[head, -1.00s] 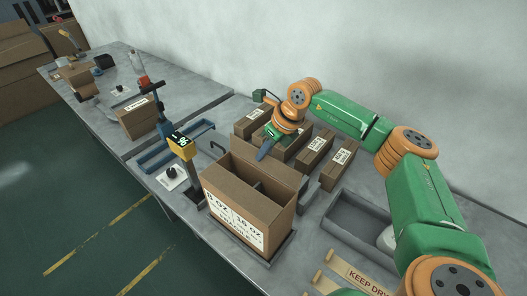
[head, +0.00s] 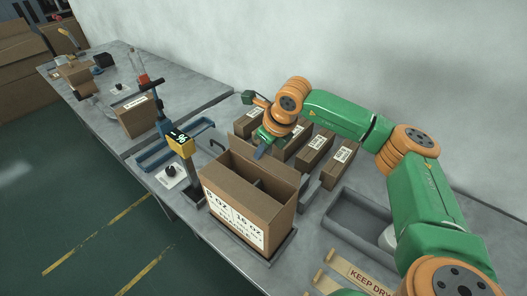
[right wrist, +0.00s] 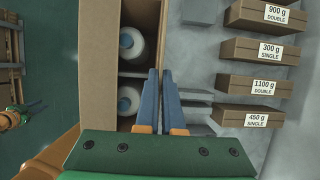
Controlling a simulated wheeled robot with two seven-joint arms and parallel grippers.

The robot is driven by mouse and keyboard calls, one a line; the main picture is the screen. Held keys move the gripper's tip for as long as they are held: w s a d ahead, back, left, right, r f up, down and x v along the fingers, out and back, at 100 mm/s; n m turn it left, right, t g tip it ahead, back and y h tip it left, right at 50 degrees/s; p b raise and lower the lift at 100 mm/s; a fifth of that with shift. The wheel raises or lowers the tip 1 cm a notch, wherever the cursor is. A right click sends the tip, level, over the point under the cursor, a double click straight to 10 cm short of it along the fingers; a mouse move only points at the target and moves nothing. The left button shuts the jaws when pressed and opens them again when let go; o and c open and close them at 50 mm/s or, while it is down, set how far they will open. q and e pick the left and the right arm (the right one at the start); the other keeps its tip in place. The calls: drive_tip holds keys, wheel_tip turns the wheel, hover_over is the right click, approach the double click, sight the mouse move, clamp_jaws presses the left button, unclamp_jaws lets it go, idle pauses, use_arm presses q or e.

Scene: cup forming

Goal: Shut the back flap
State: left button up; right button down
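The open brown box (head: 246,212) stands upright on a dark platform at the front of the bench, with a white label on its front and a divider inside. In the right wrist view, two white-topped containers (right wrist: 131,42) show inside it.
Several labelled cartons (head: 316,149) lie behind and right of the box, close to my right arm. A grey tray (head: 343,208) is further right. A yellow display (head: 181,142) on a post stands close on the left. A pale wall rises behind the bench.

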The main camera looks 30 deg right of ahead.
drive_tip(key=h+b, duration=0.1)
drive_tip(key=b, duration=0.1)
drive_tip(key=a+t+h+b, duration=0.1)
drive_tip(key=b, duration=0.1)
drive_tip(key=a+f+h+b, duration=0.1)
drive_tip(key=b, duration=0.1)
drive_tip(key=shift+s+n, duration=0.4)
drive_tip(key=shift+s+a+t+h+b, duration=0.2)
drive_tip(key=shift+t+h+b, duration=0.4)
drive_tip(key=shift+b, duration=0.4)
drive_tip(key=shift+r, duration=0.1)
drive_tip(key=c, duration=1)
unclamp_jaws()
drive_tip(key=shift+w+a, duration=0.1)
drive_tip(key=shift+c, duration=0.2)
